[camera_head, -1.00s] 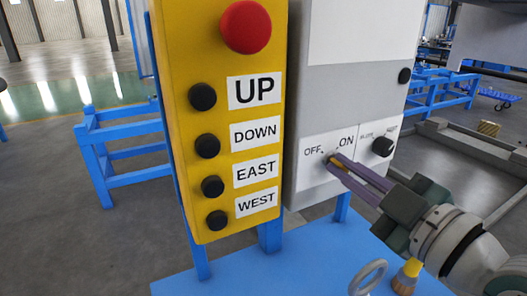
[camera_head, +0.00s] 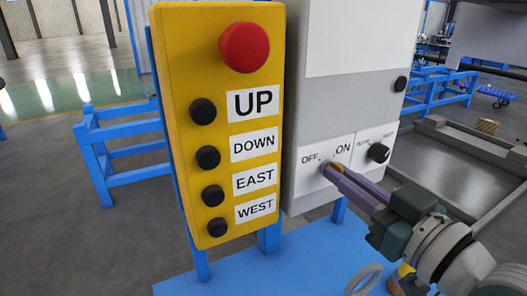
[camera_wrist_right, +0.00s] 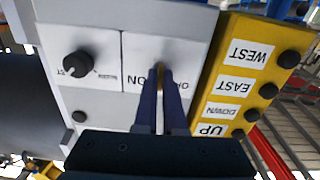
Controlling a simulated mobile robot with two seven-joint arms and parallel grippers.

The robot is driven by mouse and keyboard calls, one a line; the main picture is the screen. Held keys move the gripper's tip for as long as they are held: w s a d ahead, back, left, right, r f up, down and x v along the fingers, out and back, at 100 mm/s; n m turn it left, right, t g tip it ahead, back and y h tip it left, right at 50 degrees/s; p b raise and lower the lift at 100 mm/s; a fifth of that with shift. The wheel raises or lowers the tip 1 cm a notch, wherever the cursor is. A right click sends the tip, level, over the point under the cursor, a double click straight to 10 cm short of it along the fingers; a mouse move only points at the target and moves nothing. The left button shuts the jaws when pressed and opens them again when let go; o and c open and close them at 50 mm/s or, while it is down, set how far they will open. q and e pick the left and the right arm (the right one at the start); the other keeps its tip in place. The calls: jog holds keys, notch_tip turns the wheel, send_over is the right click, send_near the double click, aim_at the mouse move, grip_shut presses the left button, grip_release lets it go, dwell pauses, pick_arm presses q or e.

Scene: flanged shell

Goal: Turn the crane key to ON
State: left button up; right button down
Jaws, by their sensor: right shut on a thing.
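The grey control box (camera_head: 345,100) has a switch panel marked OFF and ON at its lower left. My right gripper (camera_head: 328,168) reaches in from the lower right, its purple fingertips at the switch between and just below the two labels. My left gripper is not in view.
A yellow pendant box (camera_head: 220,130) with a red button (camera_head: 244,47) and several black buttons stands just left of the grey box. A black knob (camera_head: 378,153) sits right of the switch. A blue platform (camera_head: 250,275) lies below.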

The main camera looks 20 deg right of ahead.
jog(key=m, duration=0.9)
jog(key=shift+m, duration=0.3)
dwell(0.4)
jog(key=c, duration=1)
grip_release()
